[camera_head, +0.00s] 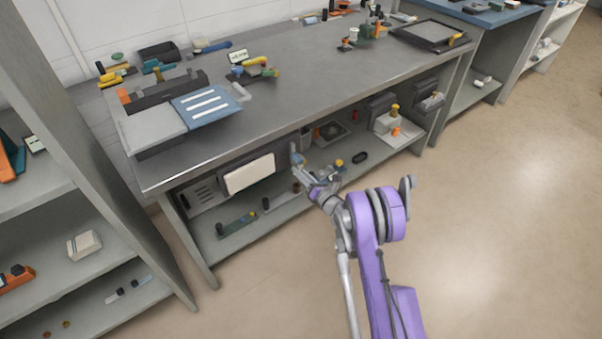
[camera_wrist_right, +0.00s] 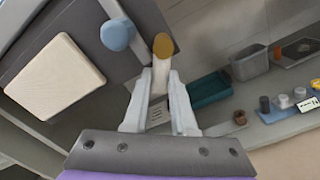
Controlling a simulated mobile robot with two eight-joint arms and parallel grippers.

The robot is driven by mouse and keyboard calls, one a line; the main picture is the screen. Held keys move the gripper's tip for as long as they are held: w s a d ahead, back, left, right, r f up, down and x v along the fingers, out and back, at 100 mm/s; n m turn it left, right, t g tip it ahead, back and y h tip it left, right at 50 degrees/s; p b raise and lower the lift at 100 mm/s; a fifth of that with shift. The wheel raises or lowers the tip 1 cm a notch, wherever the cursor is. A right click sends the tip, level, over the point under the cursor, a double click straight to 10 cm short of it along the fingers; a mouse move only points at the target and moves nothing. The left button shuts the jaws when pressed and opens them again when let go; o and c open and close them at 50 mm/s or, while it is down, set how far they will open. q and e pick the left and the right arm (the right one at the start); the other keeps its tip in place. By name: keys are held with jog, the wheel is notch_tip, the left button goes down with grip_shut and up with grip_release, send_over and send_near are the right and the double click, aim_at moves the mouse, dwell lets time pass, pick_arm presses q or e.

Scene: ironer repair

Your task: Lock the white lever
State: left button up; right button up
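The white lever (camera_wrist_right: 157,72) shows in the right wrist view as a pale shaft with a yellow-brown knob at its end. It stands beside a dark grey box (camera_wrist_right: 80,28) that carries a blue round knob (camera_wrist_right: 117,34) and a cream panel (camera_wrist_right: 55,78). My right gripper (camera_wrist_right: 161,76) has its two pale fingers on either side of the lever shaft, close against it, and appears shut on it. In the head view my right gripper (camera_head: 303,175) reaches under the bench, beside the cream panel (camera_head: 249,174); the lever is hard to make out there. My left gripper is not in view.
The grey workbench (camera_head: 300,95) overhangs the box and my gripper. Its lower shelf (camera_head: 275,217) holds several small parts. A teal tray (camera_wrist_right: 210,88) lies close to the right finger in the wrist view. The floor in front (camera_head: 500,240) is clear.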

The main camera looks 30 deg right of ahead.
grip_shut()
jog(key=shift+a+m, duration=0.1)
jog(key=shift+m, duration=0.2)
jog(key=m+b, duration=0.1)
jog(key=m, duration=0.1)
jog(key=r+m+b, duration=0.1)
jog(key=m, duration=0.1)
jog(key=a+m+b, duration=0.1)
jog(key=shift+r+m, duration=0.25)
jog(key=shift+m, duration=0.15)
jog(key=shift+a+r+m, duration=0.1)
jog(key=shift+r+m, duration=0.15)
jog(key=shift+m, duration=0.4)
jog(key=shift+a+r+m, duration=0.1)
jog(key=shift+r+m, duration=0.1)
jog(key=shift+m, duration=0.45)
jog(key=o, duration=0.6)
grip_release()
jog(key=shift+d, duration=0.1)
jog(key=shift+o, duration=0.2)
